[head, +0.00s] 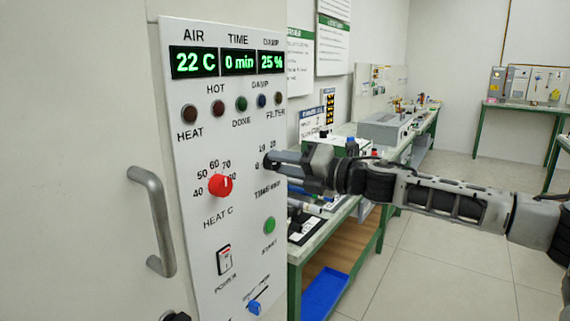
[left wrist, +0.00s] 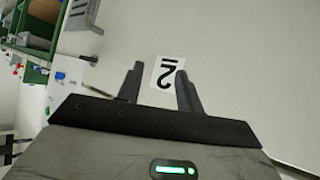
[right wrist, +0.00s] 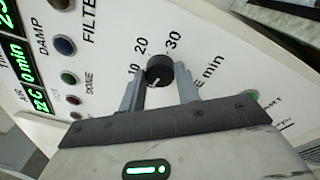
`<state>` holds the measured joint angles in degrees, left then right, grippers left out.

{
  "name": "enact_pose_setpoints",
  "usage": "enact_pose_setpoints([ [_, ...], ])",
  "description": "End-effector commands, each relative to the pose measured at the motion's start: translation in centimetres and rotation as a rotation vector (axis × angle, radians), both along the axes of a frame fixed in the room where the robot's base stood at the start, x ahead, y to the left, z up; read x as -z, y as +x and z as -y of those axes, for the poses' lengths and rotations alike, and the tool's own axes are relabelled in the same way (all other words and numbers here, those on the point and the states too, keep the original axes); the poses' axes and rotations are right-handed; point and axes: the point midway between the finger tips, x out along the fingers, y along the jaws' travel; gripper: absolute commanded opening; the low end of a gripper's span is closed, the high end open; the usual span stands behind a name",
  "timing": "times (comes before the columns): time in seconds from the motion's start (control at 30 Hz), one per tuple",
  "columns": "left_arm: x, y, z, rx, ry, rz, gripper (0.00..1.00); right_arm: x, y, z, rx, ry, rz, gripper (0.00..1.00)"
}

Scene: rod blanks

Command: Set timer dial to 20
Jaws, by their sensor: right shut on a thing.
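The timer dial (right wrist: 160,70) is a small black knob on the white control panel (head: 190,270), with 10, 20 and 30 printed around it. A pale mark shows on its lower edge in the right wrist view, away from the 20. The TIME display (head: 239,62) reads 0 min.
A red HEAT dial (head: 220,185), a green START button (head: 270,225) and a POWER switch (head: 225,260) sit on the panel. A grey door handle (head: 153,220) stands out at left. A bench with a blue bin (head: 325,292) stands behind my right arm.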

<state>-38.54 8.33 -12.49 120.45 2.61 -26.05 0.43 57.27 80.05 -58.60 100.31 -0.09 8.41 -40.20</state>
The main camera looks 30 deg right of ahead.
Motion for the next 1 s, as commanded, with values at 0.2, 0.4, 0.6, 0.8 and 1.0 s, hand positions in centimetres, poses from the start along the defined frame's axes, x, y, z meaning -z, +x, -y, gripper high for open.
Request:
enact_pose_setpoints([
  [0.2, -0.07, -0.02, -0.01, 0.001, 0.001, 0.0, 0.36, 0.17, -0.01, 0.02, 0.0, 0.182, -0.077, 0.1],
  [0.4, -0.16, -0.03, -0.04, 0.0, 0.002, 0.001, 0.36, 0.2, -0.01, 0.0, 0.0, 0.36, -0.15, 0.1],
  [0.6, -0.28, -0.04, -0.07, 0.001, 0.006, 0.0, 0.36, 0.26, -0.01, -0.01, 0.001, 0.535, -0.223, 0.1],
  [0.8, -0.3, -0.13, -0.13, 0.001, 0.011, -0.004, 0.36, 0.28, -0.03, -0.04, 0.001, 0.712, -0.295, 0.1],
  [1.0, -0.25, -0.29, -0.2, 0.002, 0.017, -0.012, 0.36, 0.29, -0.05, -0.1, 0.001, 0.888, -0.368, 0.1],
])
